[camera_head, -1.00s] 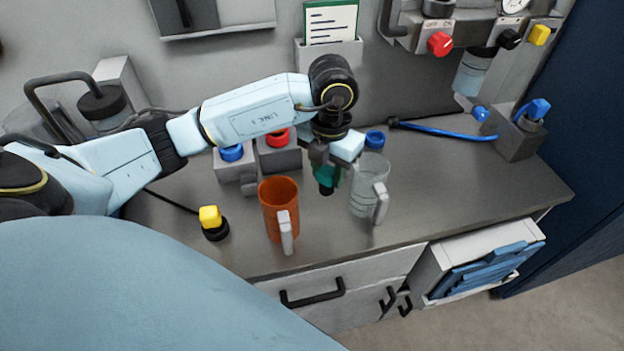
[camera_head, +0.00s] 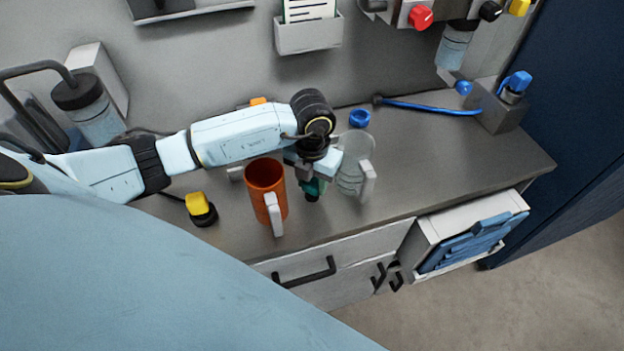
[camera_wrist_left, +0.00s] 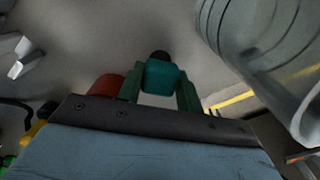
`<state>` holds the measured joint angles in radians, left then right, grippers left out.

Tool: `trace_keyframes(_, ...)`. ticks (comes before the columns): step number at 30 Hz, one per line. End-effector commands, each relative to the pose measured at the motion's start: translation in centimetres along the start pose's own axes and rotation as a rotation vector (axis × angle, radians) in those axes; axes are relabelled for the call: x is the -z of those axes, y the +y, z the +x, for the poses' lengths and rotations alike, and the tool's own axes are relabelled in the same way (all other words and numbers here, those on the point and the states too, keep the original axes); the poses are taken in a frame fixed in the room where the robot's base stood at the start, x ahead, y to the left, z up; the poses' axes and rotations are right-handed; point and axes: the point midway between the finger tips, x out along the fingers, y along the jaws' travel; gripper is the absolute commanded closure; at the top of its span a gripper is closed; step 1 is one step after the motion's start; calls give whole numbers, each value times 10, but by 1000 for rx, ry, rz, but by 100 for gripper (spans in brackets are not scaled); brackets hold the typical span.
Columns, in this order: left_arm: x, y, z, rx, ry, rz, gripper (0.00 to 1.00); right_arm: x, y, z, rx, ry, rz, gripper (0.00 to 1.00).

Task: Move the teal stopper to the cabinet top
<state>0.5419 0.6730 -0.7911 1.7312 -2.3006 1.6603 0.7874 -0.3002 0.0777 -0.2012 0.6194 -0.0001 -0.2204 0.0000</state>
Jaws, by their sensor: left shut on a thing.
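The teal stopper (camera_head: 313,187) has a dark end that points down in the head view. My left gripper (camera_head: 310,180) is shut on it, between the orange mug and the clear jug. In the left wrist view the stopper (camera_wrist_left: 161,75) sits between the two green fingers of my left gripper (camera_wrist_left: 160,90). I cannot tell how far the stopper is above the cabinet top (camera_head: 430,160). My right gripper is not in view.
The orange mug (camera_head: 266,187) stands close on the left. The clear jug (camera_head: 352,177) stands close on the right. A yellow-topped knob (camera_head: 200,207) is further left. A blue ring (camera_head: 359,118) and blue cable (camera_head: 430,107) lie behind. The right of the top is clear.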

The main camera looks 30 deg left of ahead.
Motion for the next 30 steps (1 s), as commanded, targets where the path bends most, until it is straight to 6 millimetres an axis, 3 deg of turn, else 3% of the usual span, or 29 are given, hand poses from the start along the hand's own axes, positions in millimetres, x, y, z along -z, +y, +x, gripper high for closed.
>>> trace_keyframes(6,0,0,4,-1,0,0,92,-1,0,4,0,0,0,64)
trace_keyframes(7,0,0,3,-1,0,0,60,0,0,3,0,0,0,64)
trace_keyframes(11,0,0,3,-1,0,0,43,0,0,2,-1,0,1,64)
trace_keyframes(23,-1,0,-5,0,-2,0,43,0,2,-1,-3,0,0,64)
trace_keyframes(30,-1,0,-51,-1,-6,2,43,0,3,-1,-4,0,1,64)
